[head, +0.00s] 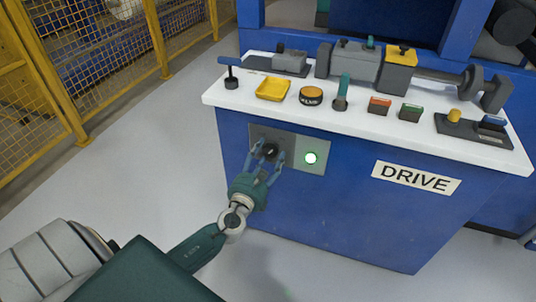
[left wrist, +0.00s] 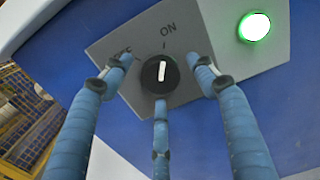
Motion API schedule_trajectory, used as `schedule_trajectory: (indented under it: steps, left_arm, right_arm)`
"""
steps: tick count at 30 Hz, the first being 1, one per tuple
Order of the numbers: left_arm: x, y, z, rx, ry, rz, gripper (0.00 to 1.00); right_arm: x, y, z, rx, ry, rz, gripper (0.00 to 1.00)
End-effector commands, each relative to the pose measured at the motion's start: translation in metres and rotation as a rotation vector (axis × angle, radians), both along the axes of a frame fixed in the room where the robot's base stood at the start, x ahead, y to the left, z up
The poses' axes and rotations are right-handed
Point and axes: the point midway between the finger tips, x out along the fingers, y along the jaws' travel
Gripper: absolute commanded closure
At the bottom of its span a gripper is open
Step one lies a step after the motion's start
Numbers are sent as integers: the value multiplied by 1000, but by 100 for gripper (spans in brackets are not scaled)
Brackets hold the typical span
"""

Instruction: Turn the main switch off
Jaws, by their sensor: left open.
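The main switch is a round black knob (left wrist: 153,84) with a white pointer mark, on a grey plate (left wrist: 180,97). The pointer stands nearly upright, toward the ON label (left wrist: 173,30). Another label on the left, partly hidden by a finger, seems to read OFF. In the head view the knob (head: 270,149) is on the front of the blue cabinet. My left gripper (head: 268,160) is open, its blue fingers spread around the knob. In the left wrist view two fingertips flank the knob and a third is below it; contact is unclear. My right gripper is not visible.
A green lamp (head: 310,158) glows right of the switch. The cabinet bears a DRIVE sign (head: 416,177). Its white top (head: 235,96) holds a yellow tray (head: 273,89), several controls and a roller mechanism. A yellow fence (head: 160,50) stands at left; the floor between is clear.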

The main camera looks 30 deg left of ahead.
Motion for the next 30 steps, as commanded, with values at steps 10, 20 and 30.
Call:
schedule_trajectory:
  steps: [10, 20, 30]
  left_arm:
    - [9, 2, 0, -2, 1, 0, 42]
    - [8, 2, 0, -1, 0, 0, 86]
    - [9, 2, 0, -43, -11, 0, 86]
  right_arm:
    - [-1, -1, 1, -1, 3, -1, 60]
    - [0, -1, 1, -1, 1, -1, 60]
    - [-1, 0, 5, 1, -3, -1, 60]
